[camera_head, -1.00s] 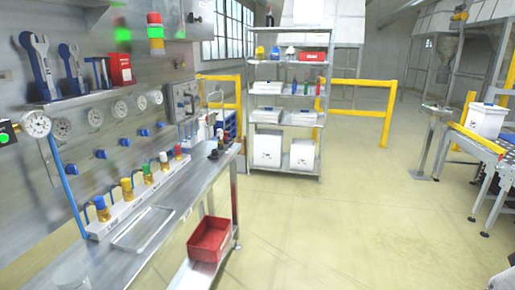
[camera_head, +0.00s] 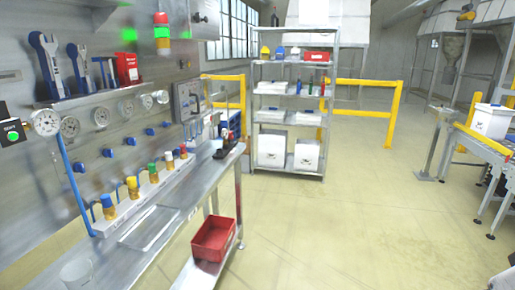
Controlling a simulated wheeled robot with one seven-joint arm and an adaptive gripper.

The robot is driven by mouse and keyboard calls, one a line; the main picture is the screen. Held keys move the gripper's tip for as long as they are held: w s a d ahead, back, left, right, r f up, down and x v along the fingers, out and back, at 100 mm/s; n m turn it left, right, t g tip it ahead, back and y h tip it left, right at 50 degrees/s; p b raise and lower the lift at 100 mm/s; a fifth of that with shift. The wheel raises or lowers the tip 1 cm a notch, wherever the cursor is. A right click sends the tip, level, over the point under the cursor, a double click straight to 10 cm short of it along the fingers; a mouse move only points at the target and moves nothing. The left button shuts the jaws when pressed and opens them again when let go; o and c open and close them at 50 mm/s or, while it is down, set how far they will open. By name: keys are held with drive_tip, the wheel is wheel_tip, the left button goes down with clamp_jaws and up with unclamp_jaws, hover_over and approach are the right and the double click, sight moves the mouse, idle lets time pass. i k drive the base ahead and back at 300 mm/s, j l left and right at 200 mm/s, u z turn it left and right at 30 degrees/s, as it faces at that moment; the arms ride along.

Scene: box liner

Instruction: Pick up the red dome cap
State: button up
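A row of coloured caps on brass-coloured fittings stands along a pale rail (camera_head: 125,208) on the steel workbench (camera_head: 175,235) at left. The red cap (camera_head: 183,149) is at the far end of the row, upright and small in view. Nearer along the rail are the white cap (camera_head: 168,156), the green cap (camera_head: 152,168), the yellow cap (camera_head: 132,183) and the blue cap (camera_head: 107,201). My gripper is not in view.
A shallow metal tray (camera_head: 150,228) lies on the bench and a clear cup (camera_head: 76,272) stands near its front. A red bin (camera_head: 214,238) sits on a lower shelf. A shelving rack (camera_head: 292,91) stands behind.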

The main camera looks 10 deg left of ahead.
sight(182, 150)
drive_tip(key=i+u, duration=0.1)
drive_tip(key=u, duration=0.7)
drive_tip(key=i+u, duration=0.15)
drive_tip(key=u, duration=0.2)
drive_tip(key=i+l+u, duration=0.85)
drive_tip(key=l, duration=0.3)
drive_tip(key=i+l+u, duration=0.25)
drive_tip(key=l, duration=0.25)
drive_tip(key=i+l, duration=0.15)
drive_tip(key=l, duration=0.25)
drive_tip(key=i+l, duration=0.15)
drive_tip(key=l, duration=0.25)
drive_tip(key=i+l, duration=0.15)
drive_tip(key=l, duration=0.25)
drive_tip(key=i+l+u, duration=0.1)
drive_tip(key=l, duration=0.3)
drive_tip(key=i+l, duration=0.2)
drive_tip(key=l, duration=0.2)
drive_tip(key=i+l, duration=0.15)
drive_tip(key=l, duration=0.25)
